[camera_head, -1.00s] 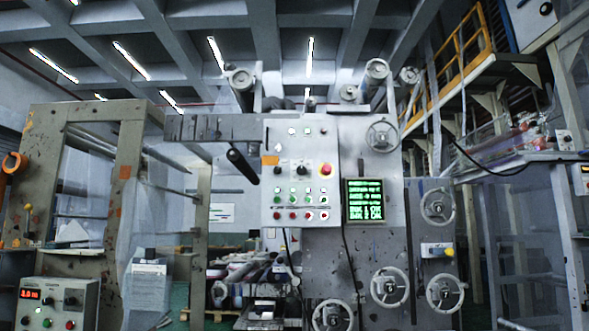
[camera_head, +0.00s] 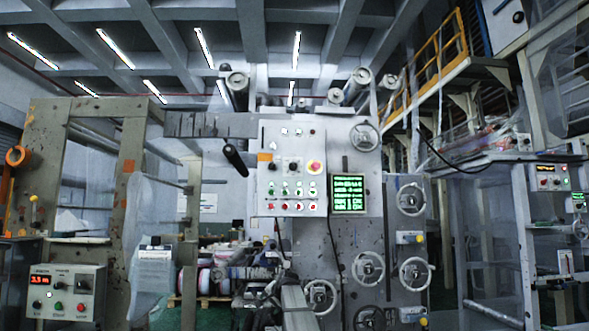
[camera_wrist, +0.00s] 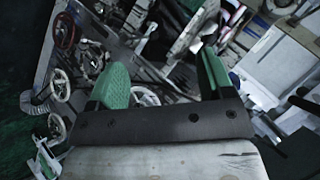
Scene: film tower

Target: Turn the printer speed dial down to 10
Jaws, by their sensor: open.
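The printer's grey control panel (camera_head: 291,182) faces me in the middle of the head view. Two dark dials, a left one (camera_head: 271,166) and a right one (camera_head: 292,166), sit beside a red stop button with a yellow collar (camera_head: 314,167). Labels are too small to read, so I cannot tell which dial sets speed. A screen with green text (camera_head: 347,192) is to the panel's right. My gripper (camera_wrist: 162,78) is open in the wrist view, its green fingers apart with nothing held between them. It is tilted towards machinery with handwheels; neither dial can be made out there.
A control box with a red display (camera_head: 66,292) stands at the lower left. Handwheels, including one at the lower right (camera_head: 415,273), stick out from the machine. A dark roller end (camera_head: 235,159) juts out left of the panel. A frame with clear sheeting (camera_head: 505,230) stands at right.

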